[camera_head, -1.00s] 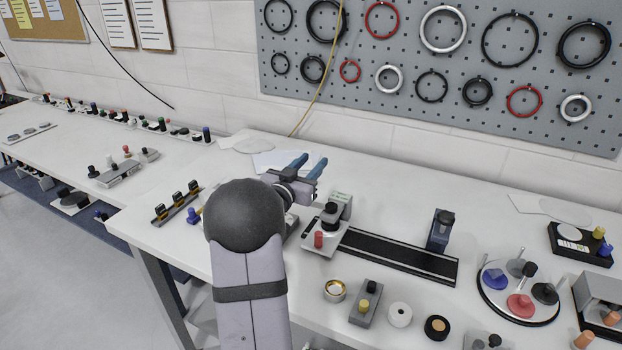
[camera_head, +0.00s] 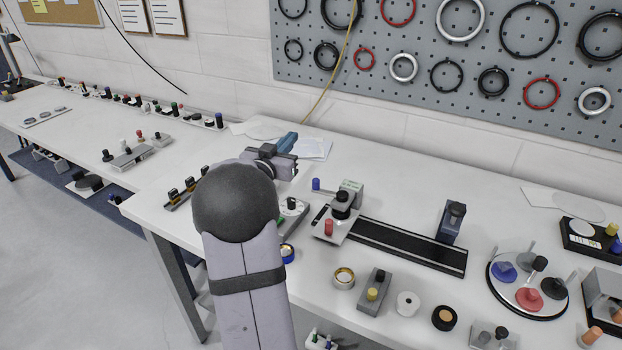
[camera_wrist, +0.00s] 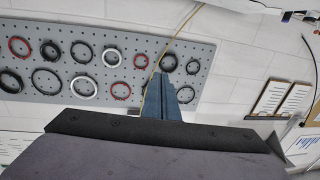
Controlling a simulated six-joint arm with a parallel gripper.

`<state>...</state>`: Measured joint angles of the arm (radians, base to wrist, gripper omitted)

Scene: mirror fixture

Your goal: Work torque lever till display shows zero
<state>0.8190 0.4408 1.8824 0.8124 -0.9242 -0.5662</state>
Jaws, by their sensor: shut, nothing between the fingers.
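A grey device (camera_head: 352,204) with a small greenish panel on top, perhaps the display, stands at the left end of a black rail (camera_head: 408,246); the panel's reading is too small to make out. It has a black knob and a red knob (camera_head: 329,227) in front. A blue-tipped peg (camera_head: 316,184) stands at its left and may be the lever; I cannot tell. My gripper (camera_head: 286,142) is above the back of the table, left of and behind the device, apart from it. Its blue fingers are shut and empty, also in the wrist view (camera_wrist: 160,97).
A round tray (camera_head: 492,285) with coloured knobs is at the right. A grey base with a dial (camera_head: 292,210) is partly hidden by my arm. A pegboard (camera_head: 420,60) with rings hangs behind. Papers lie at the back.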

